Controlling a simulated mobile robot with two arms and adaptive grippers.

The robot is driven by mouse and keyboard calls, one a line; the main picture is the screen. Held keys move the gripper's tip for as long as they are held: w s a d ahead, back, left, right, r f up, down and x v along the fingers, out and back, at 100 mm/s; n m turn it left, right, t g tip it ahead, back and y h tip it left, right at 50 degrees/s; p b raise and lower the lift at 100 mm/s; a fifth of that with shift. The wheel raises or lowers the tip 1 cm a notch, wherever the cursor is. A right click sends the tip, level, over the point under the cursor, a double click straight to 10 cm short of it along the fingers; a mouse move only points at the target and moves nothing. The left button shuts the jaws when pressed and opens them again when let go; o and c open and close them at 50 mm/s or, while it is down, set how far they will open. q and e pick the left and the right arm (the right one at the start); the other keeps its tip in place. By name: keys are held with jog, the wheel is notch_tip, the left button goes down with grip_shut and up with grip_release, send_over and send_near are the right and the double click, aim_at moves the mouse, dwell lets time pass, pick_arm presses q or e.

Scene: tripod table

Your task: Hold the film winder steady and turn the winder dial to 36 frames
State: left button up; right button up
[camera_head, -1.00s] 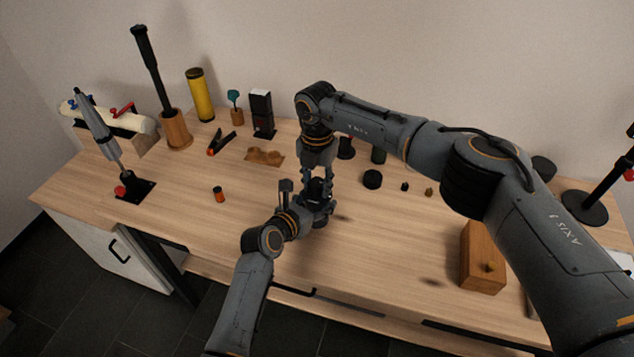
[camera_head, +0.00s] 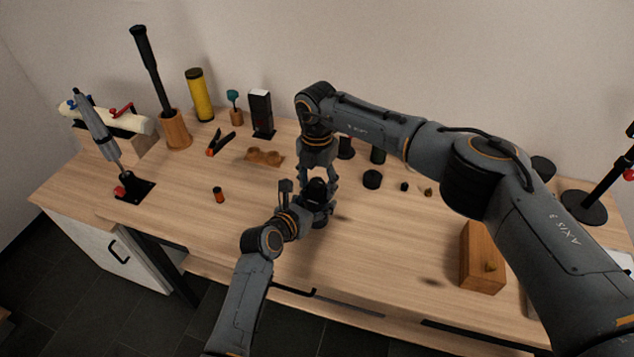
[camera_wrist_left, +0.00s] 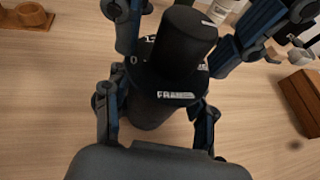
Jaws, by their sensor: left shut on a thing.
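The film winder is a black cylinder upright on the table, small in the head view (camera_head: 318,190). In the left wrist view its body (camera_wrist_left: 152,108), white-lettered collar (camera_wrist_left: 175,95) and narrower black dial (camera_wrist_left: 185,42) show large. "FRAM..." is readable; the dial's setting is not. My left gripper (camera_head: 312,214) is shut on the winder's lower body, a finger on either side in the wrist view (camera_wrist_left: 158,122). My right gripper (camera_head: 319,181) comes down from above. Its fingers are spread on both sides of the dial, apparently apart from it.
A wooden box (camera_head: 482,257) stands to the right, small black caps (camera_head: 372,179) behind right. The table's front edge is close to my left arm. Bare tabletop lies right of the winder.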

aim_at(317, 181)
notch_tip(317, 181, up, 12)
dwell(0.6)
pick_arm(q)
jog(key=o, duration=1.5)
jog(key=shift+c, duration=0.2)
